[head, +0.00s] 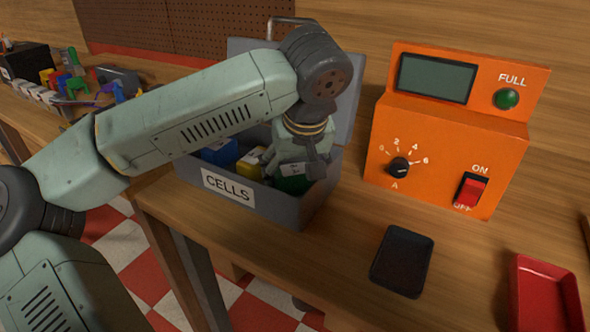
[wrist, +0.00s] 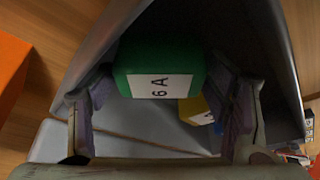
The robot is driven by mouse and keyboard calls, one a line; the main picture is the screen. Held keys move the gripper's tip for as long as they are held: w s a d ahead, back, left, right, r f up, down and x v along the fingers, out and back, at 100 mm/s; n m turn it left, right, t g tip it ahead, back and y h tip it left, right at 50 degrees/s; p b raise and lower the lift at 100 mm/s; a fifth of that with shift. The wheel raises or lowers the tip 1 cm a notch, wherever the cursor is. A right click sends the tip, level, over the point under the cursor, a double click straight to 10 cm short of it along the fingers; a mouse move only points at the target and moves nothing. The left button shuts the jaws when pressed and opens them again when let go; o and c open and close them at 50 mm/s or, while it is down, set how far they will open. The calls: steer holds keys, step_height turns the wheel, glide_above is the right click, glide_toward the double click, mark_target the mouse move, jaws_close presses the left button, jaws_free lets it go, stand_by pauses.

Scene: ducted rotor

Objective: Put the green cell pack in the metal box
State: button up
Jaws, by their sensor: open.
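The metal box (head: 228,187), labelled CELLS, is grey and stands on the bench with its lid raised. The green cell pack (head: 293,185) sits inside it at the right end, partly hidden by my gripper (head: 303,160). In the wrist view the green pack (wrist: 158,55) shows a white label reading "6 A". My gripper (wrist: 160,90) reaches down into the box and is open, with one finger to each side of the green pack in that picture. I cannot tell whether either finger touches it.
A yellow pack (head: 250,163) and a blue pack (head: 220,152) are also in the box. The orange charger (head: 445,135) stands to the right. A black tray (head: 402,262) and a red tray (head: 545,295) lie in front. Bench between box and black tray is clear.

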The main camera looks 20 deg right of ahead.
steer(key=shift+r, duration=0.1)
steer(key=shift+r+p, duration=0.25)
steer(key=shift+p, duration=0.05)
steer(key=b+v, duration=0.1)
steer(key=v, duration=1)
steer(key=shift+r, duration=0.35)
steer(key=shift+s+d, duration=0.1)
steer(key=shift+s, duration=0.05)
